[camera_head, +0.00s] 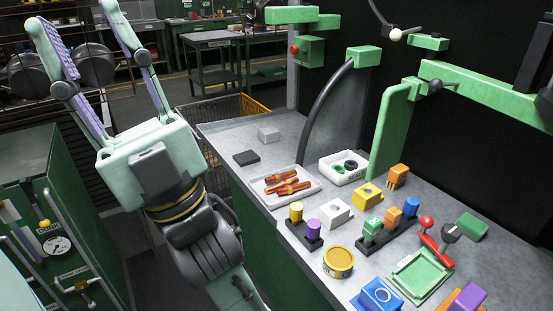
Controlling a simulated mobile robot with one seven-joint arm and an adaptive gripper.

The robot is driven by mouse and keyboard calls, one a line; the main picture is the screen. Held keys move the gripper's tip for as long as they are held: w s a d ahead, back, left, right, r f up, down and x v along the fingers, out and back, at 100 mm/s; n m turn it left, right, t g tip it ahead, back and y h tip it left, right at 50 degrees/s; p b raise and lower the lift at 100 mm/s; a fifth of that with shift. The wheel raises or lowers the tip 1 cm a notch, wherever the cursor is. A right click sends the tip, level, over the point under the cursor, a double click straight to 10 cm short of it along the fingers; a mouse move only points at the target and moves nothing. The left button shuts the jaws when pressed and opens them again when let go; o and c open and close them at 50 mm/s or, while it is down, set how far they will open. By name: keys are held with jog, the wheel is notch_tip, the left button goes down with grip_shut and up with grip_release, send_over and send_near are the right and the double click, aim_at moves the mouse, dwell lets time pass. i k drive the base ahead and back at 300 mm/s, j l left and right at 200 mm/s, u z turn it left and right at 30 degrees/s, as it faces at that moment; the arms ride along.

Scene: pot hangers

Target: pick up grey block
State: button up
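A small light grey block (268,135) lies on the grey workbench top (225,130), near its far left end. A flat dark grey piece (246,158) lies just in front of it, to the left. My gripper (72,14) is at the upper left of the head view, off to the left of the bench and apart from both. Its two fingers are spread wide and point upward in the picture. Nothing is between them. Both grey pieces are in full view.
A white tray (312,188) with red-orange tools and a white bin (333,170) stand right of the grey pieces. Several coloured blocks, a yellow tin (338,262) and green fixtures fill the nearer bench. A dark curved pipe (322,110) rises right of the block. A green cabinet (50,200) stands at left.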

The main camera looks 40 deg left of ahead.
aim_at(268, 135)
jog(key=i+j+u, duration=0.2)
jog(key=u, duration=0.15)
jog(key=i+j+u, duration=0.15)
jog(key=i+u, duration=0.4)
jog(key=u, duration=0.15)
